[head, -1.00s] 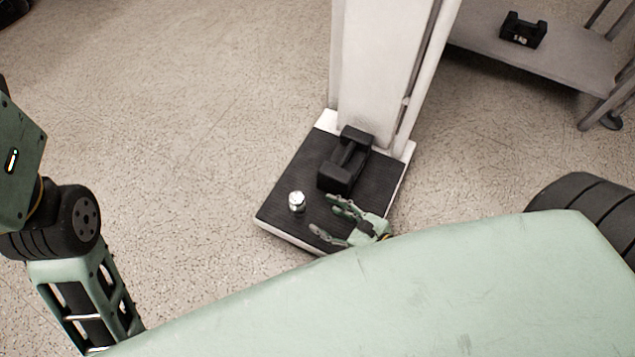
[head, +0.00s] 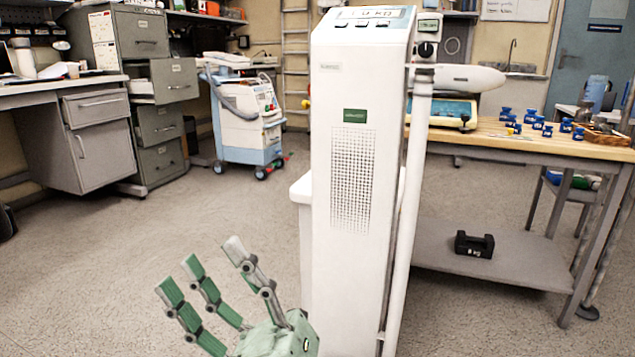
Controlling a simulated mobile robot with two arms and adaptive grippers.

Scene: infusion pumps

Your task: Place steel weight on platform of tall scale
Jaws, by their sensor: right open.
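The tall scale is a white column (head: 345,200) in the middle of the head view, with a tilted display head (head: 368,18) on top. Its black platform is below the frame now, and the steel weight is out of view. My right gripper (head: 200,268) is at the bottom, left of the column, with its green-grey fingers pointing up and to the left. It is open, and nothing shows between the fingers. My left gripper is not in view.
A wooden workbench (head: 600,148) on the right carries several blue weights (head: 540,123). A black weight (head: 474,244) lies on its lower shelf (head: 520,265). A white-and-blue medical cart (head: 243,125), filing cabinets (head: 158,85) and a desk stand behind left. Floor is clear at left.

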